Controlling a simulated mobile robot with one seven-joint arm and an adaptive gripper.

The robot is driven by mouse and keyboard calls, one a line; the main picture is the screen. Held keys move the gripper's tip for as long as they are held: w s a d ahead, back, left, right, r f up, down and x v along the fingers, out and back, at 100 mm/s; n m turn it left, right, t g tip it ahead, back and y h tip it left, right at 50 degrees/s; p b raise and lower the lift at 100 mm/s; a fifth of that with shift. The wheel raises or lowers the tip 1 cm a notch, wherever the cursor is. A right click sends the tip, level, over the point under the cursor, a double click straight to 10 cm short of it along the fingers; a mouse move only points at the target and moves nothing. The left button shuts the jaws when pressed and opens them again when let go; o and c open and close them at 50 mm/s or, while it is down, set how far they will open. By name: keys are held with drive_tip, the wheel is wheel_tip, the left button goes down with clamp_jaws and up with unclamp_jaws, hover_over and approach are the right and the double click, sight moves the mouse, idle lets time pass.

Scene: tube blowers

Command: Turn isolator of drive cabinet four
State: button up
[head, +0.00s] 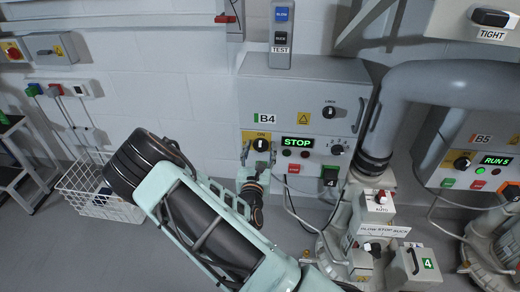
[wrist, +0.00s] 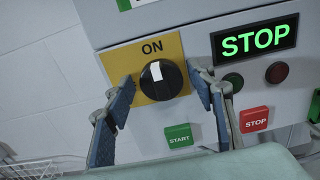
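Drive cabinet four (head: 285,90) is a grey wall box labelled B4 in the head view. Its isolator (head: 261,145) is a black rotary knob on a yellow plate. In the wrist view the isolator knob (wrist: 161,80) has its white pointer near upright, towards the word ON. My gripper (head: 259,154) is in front of it. In the wrist view my gripper (wrist: 165,88) is open, with one blue-padded finger on each side of the knob. Small gaps show between fingers and knob. A display (wrist: 254,43) on the cabinet reads STOP in green.
A green START button (wrist: 179,136) and a red STOP button (wrist: 254,119) sit below the knob. Cabinet B5 (head: 480,150), reading RUN 5, is at the right behind a large grey pipe (head: 440,82). A white wire basket (head: 95,190) stands at the left.

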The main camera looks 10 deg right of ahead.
drive_tip(key=c, duration=0.9)
drive_tip(key=shift+r+n+p, duration=0.1)
drive_tip(key=shift+n+p, duration=0.3)
drive_tip(key=shift+p, duration=0.25)
drive_tip(key=n+p, duration=0.2)
drive_tip(key=shift+r+p, duration=0.1)
drive_tip(key=shift+p, duration=0.3)
drive_tip(key=n+p, duration=0.3)
drive_tip(key=shift+a+n, duration=0.1)
drive_tip(key=shift+n, duration=0.3)
drive_tip(key=n+p, duration=0.1)
drive_tip(key=n, duration=0.1)
drive_tip(key=n+p, duration=0.1)
drive_tip(key=n, duration=0.1)
drive_tip(key=n+p, duration=0.2)
drive_tip(key=shift+a+f, duration=0.1)
drive_tip(key=shift+f, duration=0.25)
drive_tip(key=n+p, duration=0.1)
drive_tip(key=n, duration=0.4)
drive_tip(key=shift+f, duration=0.2)
drive_tip(key=shift+n, duration=0.3)
